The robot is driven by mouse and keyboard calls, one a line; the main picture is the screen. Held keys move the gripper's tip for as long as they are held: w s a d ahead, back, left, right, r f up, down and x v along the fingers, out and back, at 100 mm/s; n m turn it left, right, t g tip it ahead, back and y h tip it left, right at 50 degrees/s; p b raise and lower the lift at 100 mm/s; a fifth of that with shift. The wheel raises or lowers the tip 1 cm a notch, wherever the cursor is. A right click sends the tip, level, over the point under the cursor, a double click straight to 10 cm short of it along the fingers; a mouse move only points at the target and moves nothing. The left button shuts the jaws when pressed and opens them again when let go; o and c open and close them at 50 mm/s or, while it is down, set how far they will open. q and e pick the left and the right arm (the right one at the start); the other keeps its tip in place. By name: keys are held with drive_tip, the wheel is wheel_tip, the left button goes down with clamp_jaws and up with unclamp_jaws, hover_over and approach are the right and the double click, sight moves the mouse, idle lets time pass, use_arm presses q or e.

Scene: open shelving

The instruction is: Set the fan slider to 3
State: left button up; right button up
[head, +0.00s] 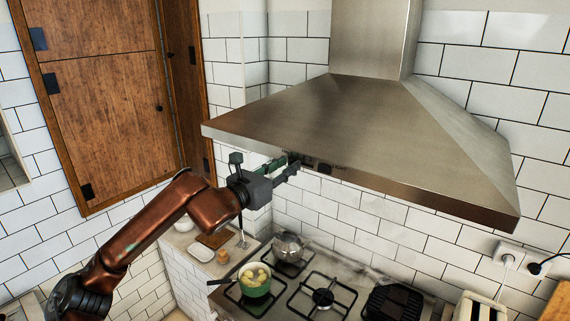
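The range hood (385,135) is a steel canopy above the stove. Small dark controls (324,167) sit on its front lip, just right of my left gripper. Which of them is the fan slider, and its setting, are too small to read. My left gripper (294,163) is at the front lip, its fingers pointing right along it. The two fingers look apart with a narrow gap, and nothing shows held between them. The gripper hides part of the lip, and I cannot tell whether it touches a control. My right gripper is not in view.
Below the hood is a gas stove (323,298) with a green pot (254,281) of yellowish food and a metal kettle (289,247). A wooden cabinet (108,100) stands at the left. A counter (200,255) with small items lies below my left arm.

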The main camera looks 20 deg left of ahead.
use_arm(q)
drive_tip(key=shift+c, duration=0.2)
clamp_jaws()
idle(0.5)
